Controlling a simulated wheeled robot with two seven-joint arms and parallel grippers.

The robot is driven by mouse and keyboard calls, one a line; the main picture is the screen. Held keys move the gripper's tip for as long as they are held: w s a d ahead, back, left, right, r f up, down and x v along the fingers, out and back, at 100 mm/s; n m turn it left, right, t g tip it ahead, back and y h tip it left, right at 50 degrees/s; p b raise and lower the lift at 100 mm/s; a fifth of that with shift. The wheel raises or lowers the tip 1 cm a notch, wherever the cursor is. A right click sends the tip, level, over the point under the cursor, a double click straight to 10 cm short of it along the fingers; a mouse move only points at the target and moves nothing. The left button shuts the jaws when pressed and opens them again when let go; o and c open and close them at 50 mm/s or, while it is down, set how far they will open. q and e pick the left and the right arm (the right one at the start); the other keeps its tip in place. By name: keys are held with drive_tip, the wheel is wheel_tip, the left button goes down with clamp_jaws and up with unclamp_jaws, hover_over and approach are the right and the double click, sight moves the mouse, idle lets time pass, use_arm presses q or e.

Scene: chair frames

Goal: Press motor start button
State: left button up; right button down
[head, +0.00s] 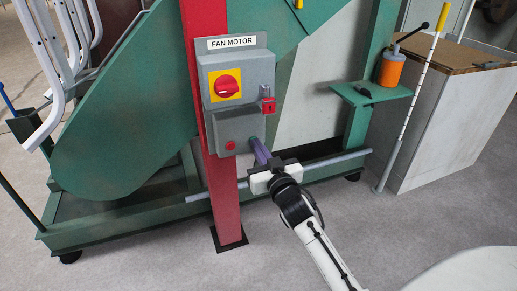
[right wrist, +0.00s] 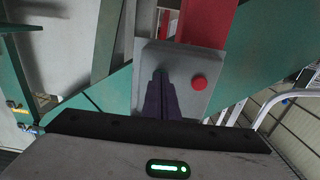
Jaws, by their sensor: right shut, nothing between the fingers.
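The grey control box (head: 236,124) is on a red post under a "FAN MOTOR" sign (head: 232,43). A red button (head: 230,146) is on its lower left; in the right wrist view the red button (right wrist: 199,82) is right of my fingers. My right gripper (head: 255,141) has purple fingers, shut and empty, pointing at the box face. In the right wrist view the fingertips (right wrist: 160,73) overlap the box face (right wrist: 180,55). No start button shows clearly; that spot is hidden behind the fingertips. I cannot tell whether they touch. My left gripper is not in view.
Above is a box with a red rotary switch (head: 228,86) on a yellow plate. A red padlock (head: 268,106) hangs beside it, close above my fingers. A green shelf (head: 372,94) with an orange container (head: 390,70) stands to the right.

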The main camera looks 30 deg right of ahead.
drive_tip(key=shift+s, duration=0.1)
idle(0.3)
drive_tip(key=p+v, duration=0.2)
drive_tip(key=v, duration=0.3)
drive_tip(key=shift+s, duration=0.15)
idle(0.8)
